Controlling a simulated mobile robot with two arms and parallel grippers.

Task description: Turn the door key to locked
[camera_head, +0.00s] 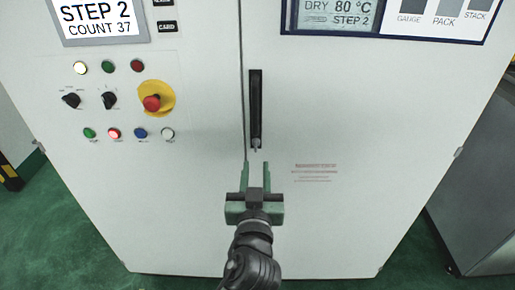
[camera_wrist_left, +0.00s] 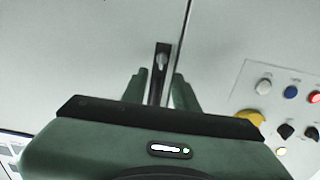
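The door key (camera_head: 256,143) is a small silvery piece at the lower end of a black upright handle plate (camera_head: 255,100) on the cabinet's right door, beside the door seam. In the left wrist view the key (camera_wrist_left: 161,62) shows pale against the dark plate. My left gripper (camera_head: 255,166) is green, open and empty, just below the key in the head view. In the left wrist view the key appears just beyond the gap between its fingertips (camera_wrist_left: 161,76). I see no contact. The key's exact angle is too small to tell. My right gripper is not in view.
The left door carries a red stop button (camera_head: 152,103) on yellow, two black knobs and several coloured lamps. Screens (camera_head: 101,18) are above. Faint red print (camera_head: 315,172) is right of the gripper. A grey cabinet (camera_head: 481,190) stands at right. The door around the key is flat and clear.

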